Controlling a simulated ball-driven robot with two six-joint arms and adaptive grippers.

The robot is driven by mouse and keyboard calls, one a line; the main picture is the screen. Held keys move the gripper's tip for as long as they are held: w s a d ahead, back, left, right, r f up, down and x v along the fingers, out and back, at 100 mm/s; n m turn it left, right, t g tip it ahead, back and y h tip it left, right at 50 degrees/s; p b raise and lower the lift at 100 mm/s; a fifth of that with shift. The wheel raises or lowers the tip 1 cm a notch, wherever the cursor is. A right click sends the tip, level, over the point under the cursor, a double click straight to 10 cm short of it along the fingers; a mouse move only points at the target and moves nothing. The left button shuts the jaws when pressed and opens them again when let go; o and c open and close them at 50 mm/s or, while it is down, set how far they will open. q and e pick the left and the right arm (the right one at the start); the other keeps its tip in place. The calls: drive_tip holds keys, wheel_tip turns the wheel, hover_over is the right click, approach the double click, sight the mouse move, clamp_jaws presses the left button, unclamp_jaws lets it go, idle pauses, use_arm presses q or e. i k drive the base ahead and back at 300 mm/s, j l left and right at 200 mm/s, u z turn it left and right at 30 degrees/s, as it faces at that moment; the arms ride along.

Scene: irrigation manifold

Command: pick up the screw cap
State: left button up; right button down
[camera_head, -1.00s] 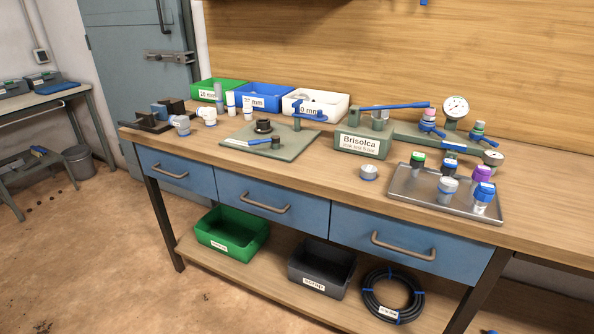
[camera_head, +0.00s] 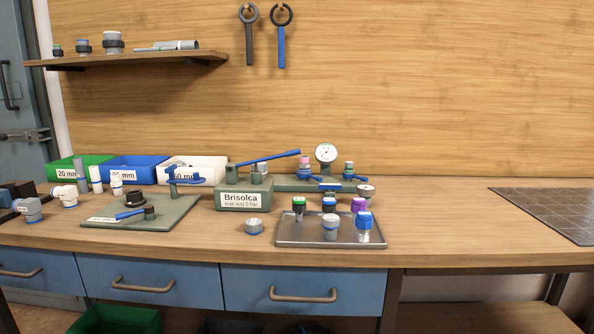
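A small light grey round piece (camera_head: 254,226) that looks like the screw cap lies alone on the bench top, just left of the metal tray (camera_head: 288,241). It sits in front of the green Brisolca leak test block (camera_head: 231,204). Neither of my grippers shows in the view.
A green plate (camera_head: 170,216) with a blue-handled tool is at the left. Green, blue and white (camera_head: 205,165) bins stand behind. A pressure gauge (camera_head: 326,153) rises behind the tray. Bare bench lies right of the tray, up to a dark gridded mat (camera_head: 550,212).

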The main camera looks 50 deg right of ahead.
sight(254, 225)
drive_tip(key=z, duration=1.5)
